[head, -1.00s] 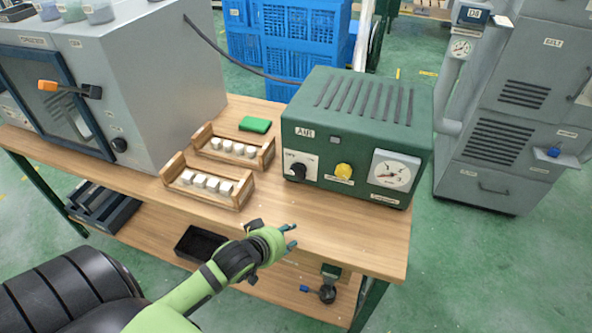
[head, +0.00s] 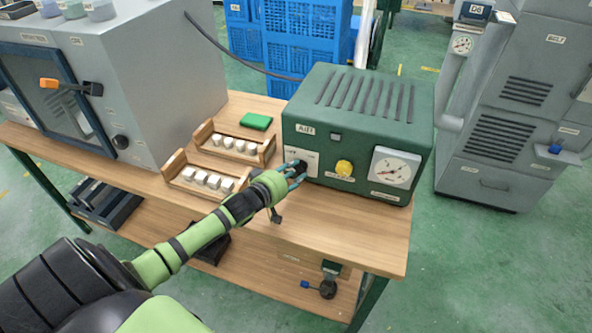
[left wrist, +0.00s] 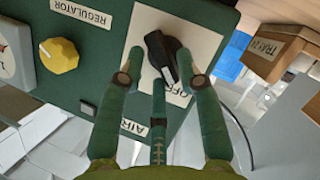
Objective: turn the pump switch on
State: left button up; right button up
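The green air unit (head: 325,110) with its AIR label stands on the wooden bench. Its black switch knob (left wrist: 158,48) sits on a pale plate (left wrist: 200,35) in the left wrist view. The knob's light pointer mark lies on the side towards the word OFF on the plate. My left gripper (head: 297,174) is at the switch in the head view and partly hides the knob. Its fingers are spread apart on either side of the knob, with another finger below. Whether they touch it I cannot tell. My right gripper is not in view.
A yellow regulator knob (head: 344,168) and a round gauge (head: 395,168) are on the same front panel, right of the switch. Wooden trays of white pieces (head: 208,180) stand left of the unit, near my left forearm. A green block (head: 256,121) lies behind them.

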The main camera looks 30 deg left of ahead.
pick_arm(q)
jog(key=shift+w+d+f, duration=0.1)
jog(key=shift+w+f, duration=0.05)
jog(key=shift+w, duration=0.5)
grip_shut()
